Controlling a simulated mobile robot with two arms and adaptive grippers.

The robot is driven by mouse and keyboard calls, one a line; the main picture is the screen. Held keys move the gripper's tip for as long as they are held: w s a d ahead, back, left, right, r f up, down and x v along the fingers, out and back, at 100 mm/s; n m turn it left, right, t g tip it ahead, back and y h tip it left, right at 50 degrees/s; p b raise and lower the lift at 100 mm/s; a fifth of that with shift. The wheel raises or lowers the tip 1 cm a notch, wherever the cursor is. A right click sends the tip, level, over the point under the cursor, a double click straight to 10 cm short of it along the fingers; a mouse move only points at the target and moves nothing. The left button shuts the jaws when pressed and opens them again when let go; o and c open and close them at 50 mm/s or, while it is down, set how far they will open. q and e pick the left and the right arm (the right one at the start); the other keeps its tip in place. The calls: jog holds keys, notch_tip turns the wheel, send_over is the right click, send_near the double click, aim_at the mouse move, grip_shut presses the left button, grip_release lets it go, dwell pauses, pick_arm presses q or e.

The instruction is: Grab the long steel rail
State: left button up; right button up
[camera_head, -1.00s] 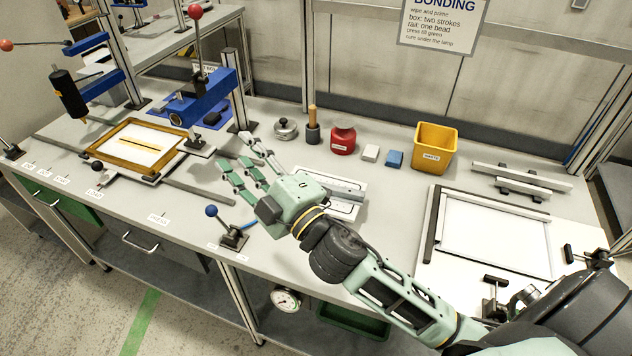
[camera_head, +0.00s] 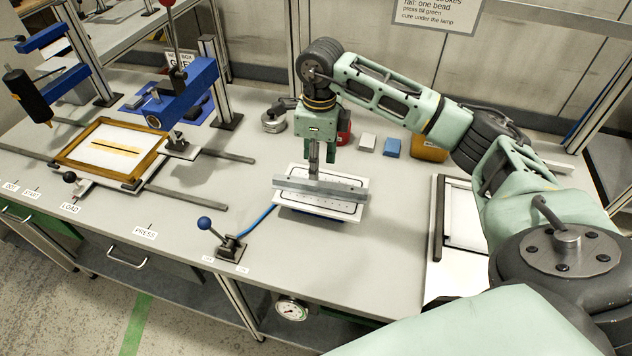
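A long grey steel rail (camera_head: 345,190) lies crosswise over a white plate (camera_head: 300,207) with a dark outline and marks, near the middle of the bench. My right gripper (camera_head: 314,174) points down above the rail's middle, with its fingertips at the rail's top edge. The fingers are seen nearly edge-on, so I cannot tell whether they are closed on the rail. My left gripper is out of view.
A blue-knobbed lever (camera_head: 206,223) stands left of the plate. A blue press (camera_head: 185,95) and wooden frame (camera_head: 72,150) are at left.

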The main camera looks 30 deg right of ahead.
aim_at(318, 183)
jog(key=shift+s+d+f, duration=0.1)
jog(key=shift+d+f, duration=0.05)
jog(key=shift+d, duration=0.3)
jog(key=f+p, duration=0.3)
jog(key=f, duration=0.3)
jog(key=shift+a+f, duration=0.2)
jog(key=shift+f, duration=0.4)
grip_shut()
jog(key=shift+w, duration=0.2)
